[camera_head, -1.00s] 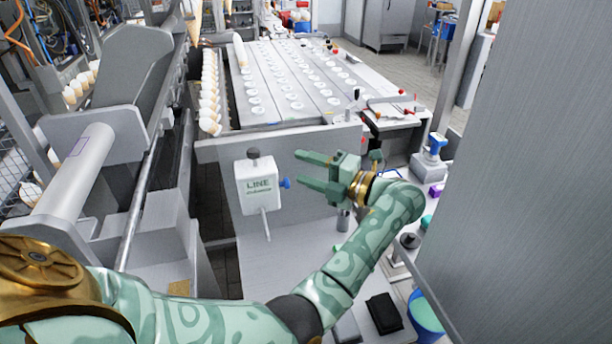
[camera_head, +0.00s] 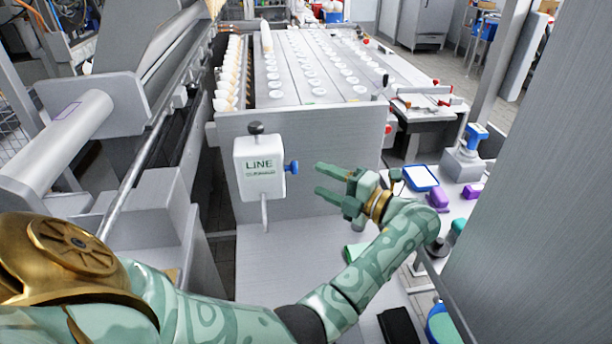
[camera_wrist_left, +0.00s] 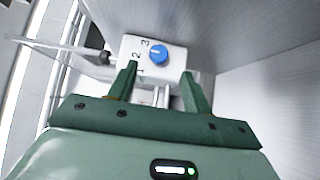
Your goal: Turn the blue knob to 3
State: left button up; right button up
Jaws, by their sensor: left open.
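The blue knob (camera_head: 292,167) sticks out of the right side of a white box (camera_head: 259,178) labelled LINE. In the left wrist view the knob (camera_wrist_left: 158,54) faces me, with the numbers 1, 2 and 3 along its left side. A pale mark on the knob seems to point left, near 2, but it is too small to be sure. My left gripper (camera_head: 319,178) is open and empty, to the right of the knob and apart from it. In the wrist view its fingers (camera_wrist_left: 159,72) frame the space just below the knob. My right gripper is not in view.
The box stands on a thin post in front of a grey panel (camera_head: 330,135) and has a dark round knob (camera_head: 256,128) on top. A tall grey wall (camera_head: 540,200) rises at the right. A side table holds a blue-framed tray (camera_head: 420,178) and purple items.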

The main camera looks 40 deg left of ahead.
aim_at(290, 168)
pick_arm(q)
jog(key=a, duration=0.6)
jog(key=shift+s, duration=0.4)
jog(key=shift+a, duration=0.1)
jog(key=c, duration=1)
